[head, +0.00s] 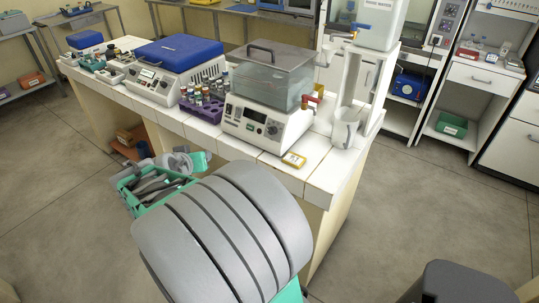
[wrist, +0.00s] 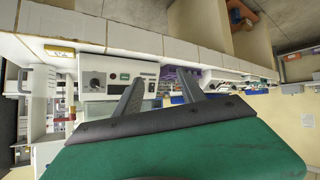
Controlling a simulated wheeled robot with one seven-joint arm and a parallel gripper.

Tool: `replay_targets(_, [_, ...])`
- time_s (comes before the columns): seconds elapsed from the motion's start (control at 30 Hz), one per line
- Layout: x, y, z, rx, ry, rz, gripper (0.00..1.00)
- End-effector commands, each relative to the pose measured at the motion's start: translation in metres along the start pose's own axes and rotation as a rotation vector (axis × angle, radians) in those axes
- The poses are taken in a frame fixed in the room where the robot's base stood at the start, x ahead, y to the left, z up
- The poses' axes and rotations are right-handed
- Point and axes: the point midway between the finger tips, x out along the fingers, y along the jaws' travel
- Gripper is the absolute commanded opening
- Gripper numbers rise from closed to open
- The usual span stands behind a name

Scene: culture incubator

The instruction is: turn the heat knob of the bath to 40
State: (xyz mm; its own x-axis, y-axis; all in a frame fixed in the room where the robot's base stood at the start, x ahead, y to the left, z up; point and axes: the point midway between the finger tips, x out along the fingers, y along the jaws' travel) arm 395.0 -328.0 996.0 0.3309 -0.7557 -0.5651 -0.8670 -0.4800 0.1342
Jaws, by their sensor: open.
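The bath (head: 262,105) stands on the white bench, a pale unit with a clear tank and a grey lid with a handle. Its front panel (head: 250,126) carries a small dark display and a dark round knob (head: 272,130) at the right. In the wrist view, which is turned over, the knob (wrist: 97,82) shows left of my gripper. The knob's scale and setting are too small to read. My gripper (wrist: 160,78) is open and empty, its two dark fingers apart in front of the bench. In the head view I cannot make out its fingers clearly.
A yellow-edged tag (head: 294,160) lies near the bench's front edge, right of the bath. A purple rack of vials (head: 203,105) stands just left of the bath. A blue-lidded device (head: 178,60) is farther left. A red tap (head: 312,99) sticks out from the tank's right side.

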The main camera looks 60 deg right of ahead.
Motion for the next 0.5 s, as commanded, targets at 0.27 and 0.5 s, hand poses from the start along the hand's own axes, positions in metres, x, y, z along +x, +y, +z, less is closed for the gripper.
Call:
replay_targets(0.27, [0.109, 0.163, 0.019, -0.02, 0.463, 0.471, 0.47])
replay_targets(0.5, [0.125, 0.183, -0.004, -0.037, 0.495, 0.488, 0.47])
